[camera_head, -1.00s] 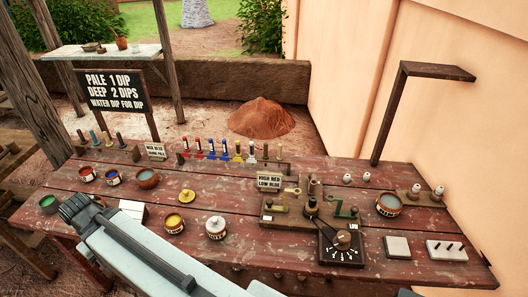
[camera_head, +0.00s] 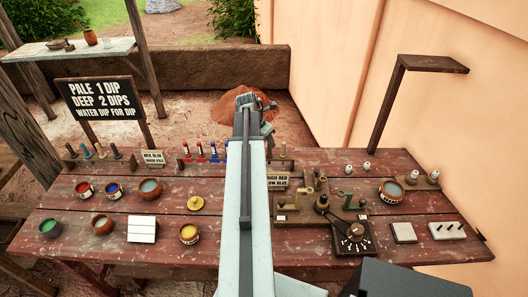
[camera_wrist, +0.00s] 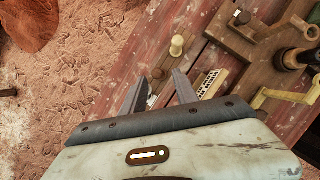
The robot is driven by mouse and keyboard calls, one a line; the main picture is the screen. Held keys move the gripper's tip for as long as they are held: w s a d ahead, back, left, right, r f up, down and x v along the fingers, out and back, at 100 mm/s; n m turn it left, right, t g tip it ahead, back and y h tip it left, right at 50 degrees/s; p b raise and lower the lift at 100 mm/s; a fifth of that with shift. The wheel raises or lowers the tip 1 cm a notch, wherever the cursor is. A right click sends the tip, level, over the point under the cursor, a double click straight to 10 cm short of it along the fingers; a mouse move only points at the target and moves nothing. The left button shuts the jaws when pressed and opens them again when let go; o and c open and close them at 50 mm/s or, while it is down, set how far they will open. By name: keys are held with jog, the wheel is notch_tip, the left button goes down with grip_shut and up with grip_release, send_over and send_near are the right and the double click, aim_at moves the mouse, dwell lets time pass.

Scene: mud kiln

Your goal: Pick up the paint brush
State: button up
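No paint brush can be made out for certain. Several slim upright pieces (camera_head: 86,152) with coloured or brown tops stand at the table's back left; they are too small to identify as brushes. Red and blue upright pieces (camera_head: 200,152) stand in a row nearer the middle, and my arm hides part of that row. My gripper (camera_head: 252,103) reaches over the table's back edge in the head view. In the wrist view, its two fingers (camera_wrist: 160,76) are apart with nothing held between them. A pale-topped peg (camera_wrist: 178,45) stands beyond the fingertips.
A dark bracket post (camera_head: 388,110) rises at the right by the wall. A clay mound (camera_head: 226,108) lies behind the table.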

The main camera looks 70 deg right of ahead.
aim_at(270, 151)
jog(key=shift+a+f+b, duration=0.1)
jog(key=shift+f+b, duration=0.8)
jog(key=shift+f, duration=0.05)
jog(key=shift+s+f+b, duration=0.1)
jog(key=shift+f+b, duration=0.2)
jog(key=shift+b, duration=0.2)
jog(key=shift+s+r, duration=0.1)
jog(key=b+x, duration=0.1)
jog(key=x, duration=0.1)
jog(key=b+x, duration=0.2)
jog(key=w+b+x, duration=0.1)
jog(key=x, duration=0.1)
jog(key=shift+d, duration=0.5)
jog(key=shift+a+b, duration=0.1)
jog(key=shift+b, duration=0.3)
jog(key=shift+s+a+r, duration=0.15)
jog(key=shift+s, duration=0.15)
jog(key=shift+p, duration=0.3)
jog(key=shift+d, duration=0.25)
grip_shut()
